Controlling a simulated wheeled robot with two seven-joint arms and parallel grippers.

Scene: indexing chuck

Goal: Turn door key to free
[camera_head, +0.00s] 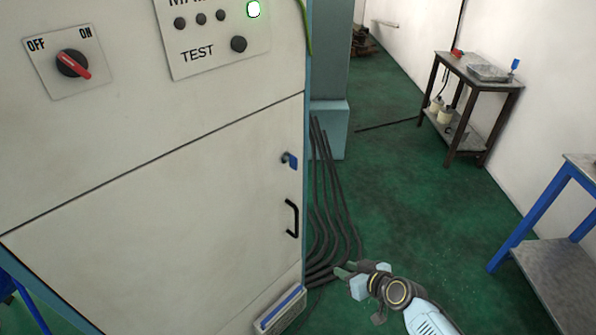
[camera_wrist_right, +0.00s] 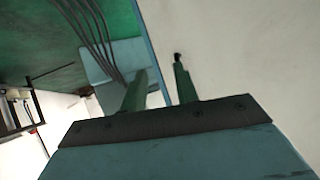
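The door key (camera_head: 291,160) has a blue head and sits in the lock near the right edge of the cream cabinet door (camera_head: 170,225). A black handle (camera_head: 292,218) is just below it. My right gripper (camera_head: 348,269) is low and to the right of the door, apart from the key and handle. In the right wrist view its two green fingers (camera_wrist_right: 158,80) stand apart with nothing seen between them. A small dark thing (camera_wrist_right: 178,56) shows on the pale panel just past one fingertip; I cannot tell what it is. My left gripper is not in view.
Black cables (camera_head: 330,200) run down beside the cabinet. A dark side table (camera_head: 480,75) and a blue-legged table (camera_head: 545,215) stand right. Green floor between is clear.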

